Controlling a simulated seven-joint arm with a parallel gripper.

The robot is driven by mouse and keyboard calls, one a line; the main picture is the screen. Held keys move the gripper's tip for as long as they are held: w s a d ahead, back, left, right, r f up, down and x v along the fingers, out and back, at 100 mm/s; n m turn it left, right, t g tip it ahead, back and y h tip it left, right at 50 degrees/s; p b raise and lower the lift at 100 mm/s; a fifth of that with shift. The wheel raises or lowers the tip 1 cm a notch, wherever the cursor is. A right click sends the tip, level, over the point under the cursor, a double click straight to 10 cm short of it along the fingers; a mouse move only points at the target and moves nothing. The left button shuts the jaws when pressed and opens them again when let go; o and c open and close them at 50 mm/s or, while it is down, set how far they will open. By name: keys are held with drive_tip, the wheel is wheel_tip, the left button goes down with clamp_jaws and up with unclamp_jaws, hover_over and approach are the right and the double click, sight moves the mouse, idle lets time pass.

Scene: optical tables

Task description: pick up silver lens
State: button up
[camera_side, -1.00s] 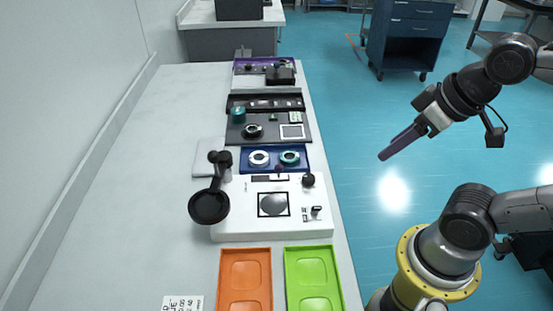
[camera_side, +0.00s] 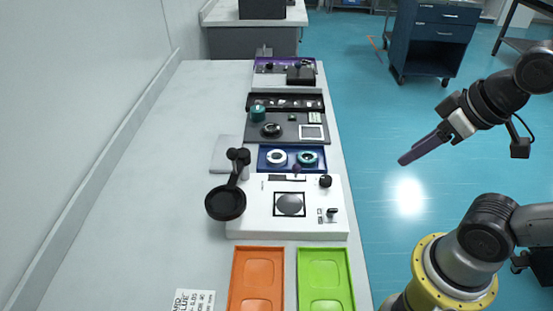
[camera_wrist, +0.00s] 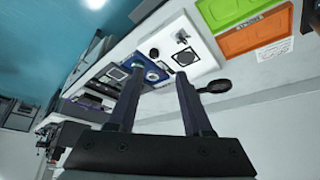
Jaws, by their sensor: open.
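A silver-white ring-shaped lens (camera_side: 276,157) lies in the left part of a blue tray (camera_side: 292,171) on the bench in the side view. A teal-rimmed ring (camera_side: 307,158) lies to its right in the same tray. The blue tray also shows in the wrist view (camera_wrist: 152,68), small and partly behind the fingers; which ring is which is hard to tell there. My gripper (camera_side: 402,161) hangs in the air over the floor, right of the bench and well apart from the lens. In the wrist view my gripper (camera_wrist: 157,80) has its two fingers spread with nothing between them.
In front of the tray stands a white device (camera_side: 255,211) with a black round-headed magnifier (camera_side: 226,203) at its left. Orange (camera_side: 257,258) and green (camera_side: 325,260) trays lie nearer. A grey panel (camera_side: 292,134) and purple tray (camera_side: 264,64) lie behind. The bench's left side is clear.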

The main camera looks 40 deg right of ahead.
drive_tip(key=o, duration=0.8)
